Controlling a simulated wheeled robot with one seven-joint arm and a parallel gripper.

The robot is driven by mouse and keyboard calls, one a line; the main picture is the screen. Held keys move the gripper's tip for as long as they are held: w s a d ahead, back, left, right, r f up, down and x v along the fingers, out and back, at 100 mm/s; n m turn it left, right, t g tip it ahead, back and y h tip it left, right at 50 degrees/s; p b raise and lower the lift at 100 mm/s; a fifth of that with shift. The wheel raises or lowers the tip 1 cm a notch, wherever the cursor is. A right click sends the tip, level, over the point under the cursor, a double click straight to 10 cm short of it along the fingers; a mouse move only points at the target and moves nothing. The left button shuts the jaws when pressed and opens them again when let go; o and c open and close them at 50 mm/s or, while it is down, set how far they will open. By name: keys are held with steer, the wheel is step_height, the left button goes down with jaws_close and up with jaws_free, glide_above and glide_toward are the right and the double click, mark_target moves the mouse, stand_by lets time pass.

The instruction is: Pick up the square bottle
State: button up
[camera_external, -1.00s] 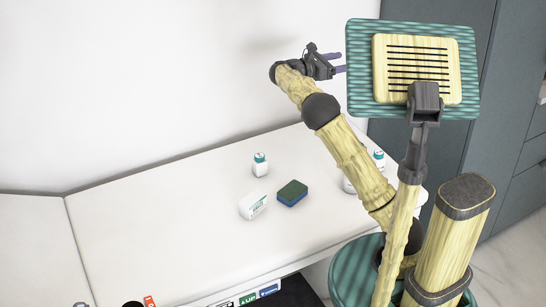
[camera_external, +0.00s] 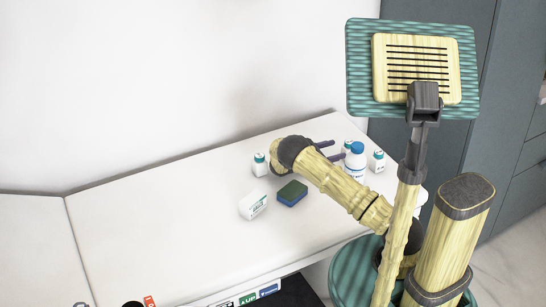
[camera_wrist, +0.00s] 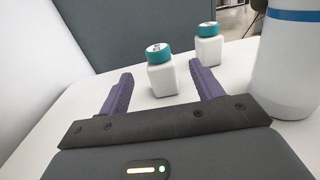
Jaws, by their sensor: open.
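A square white bottle with a teal cap (camera_wrist: 162,76) stands upright in the wrist view, between and just beyond my fingertips. In the external view, a small bottle (camera_external: 348,146) is partly hidden behind the blue-capped bottle, near my gripper. My gripper (camera_external: 338,150) is open and low over the table, its purple fingers pointing right; it also shows in the wrist view (camera_wrist: 161,70), with nothing held. A second square teal-capped bottle (camera_wrist: 207,46) stands farther back; it seems to be the one (camera_external: 378,161) at right. Another teal-capped bottle (camera_external: 260,166) stands left of my gripper.
A large white bottle with a blue band (camera_wrist: 288,65) stands close right of my right finger; its blue cap (camera_external: 357,148) shows outside. A green-blue sponge (camera_external: 292,193) and a white container (camera_external: 253,206) lie on the white table (camera_external: 150,220). The table's left is mostly clear.

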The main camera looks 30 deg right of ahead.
mark_target(346, 148)
steer(key=shift+f, duration=0.3)
steer(key=shift+s+d, duration=0.1)
steer(key=shift+d, duration=1.05)
steer(key=d, duration=0.5)
steer(key=shift+s+d, duration=0.1)
steer(key=shift+d, duration=0.05)
steer(key=shift+c, duration=0.3)
steer(key=c, duration=1)
